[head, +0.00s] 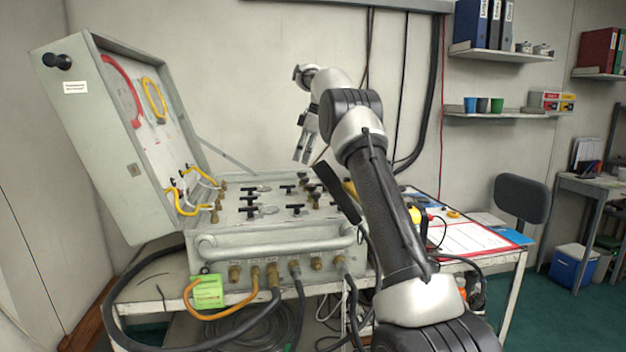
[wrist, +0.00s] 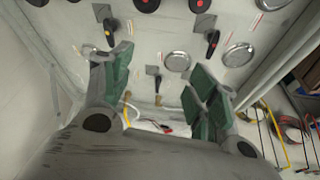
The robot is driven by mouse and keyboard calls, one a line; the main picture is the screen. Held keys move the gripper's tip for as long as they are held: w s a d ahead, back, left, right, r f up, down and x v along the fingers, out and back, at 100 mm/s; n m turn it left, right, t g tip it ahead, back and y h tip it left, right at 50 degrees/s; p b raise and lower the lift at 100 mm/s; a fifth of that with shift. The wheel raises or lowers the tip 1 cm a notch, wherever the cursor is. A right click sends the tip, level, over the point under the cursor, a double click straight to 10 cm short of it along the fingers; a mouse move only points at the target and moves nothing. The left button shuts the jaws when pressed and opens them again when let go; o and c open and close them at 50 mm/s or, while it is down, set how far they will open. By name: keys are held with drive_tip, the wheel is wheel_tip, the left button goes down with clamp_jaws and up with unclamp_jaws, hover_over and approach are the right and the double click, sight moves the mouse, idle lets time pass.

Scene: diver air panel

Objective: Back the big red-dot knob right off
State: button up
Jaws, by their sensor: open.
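The grey air panel (head: 232,212) lies in an open case on the bench. It carries several black knobs and levers. In the wrist view, round black knobs with red dots show at the top edge, one near the middle (wrist: 147,4) and one right of it (wrist: 199,5), partly cut off. I cannot tell which is the big one. A black lever with a yellow dot (wrist: 110,30) is near my left finger. Another lever (wrist: 212,42) is above my right finger. My gripper (head: 305,143) is open and empty, above the panel, fingers pointing down; its green pads show in the wrist view (wrist: 160,68).
The raised case lid (head: 115,150) stands at the left with red and yellow hoses. Round gauges (wrist: 178,61) sit among the levers. Hoses leave the case front, beside a green tag (head: 207,291). Papers (head: 462,238) lie on the bench at right.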

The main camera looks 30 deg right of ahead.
drive_tip(key=s+a+m+h, duration=0.1)
drive_tip(key=a+m, duration=0.1)
drive_tip(key=m+t+h, duration=0.2)
drive_tip(key=m+h, duration=0.3)
drive_tip(key=m, duration=1.2)
approach(311, 185)
drive_tip(key=f, duration=0.1)
drive_tip(key=x, duration=0.7)
drive_tip(key=shift+w+d+f, duration=0.15)
drive_tip(key=shift+w+f, duration=0.15)
drive_tip(key=c, duration=1)
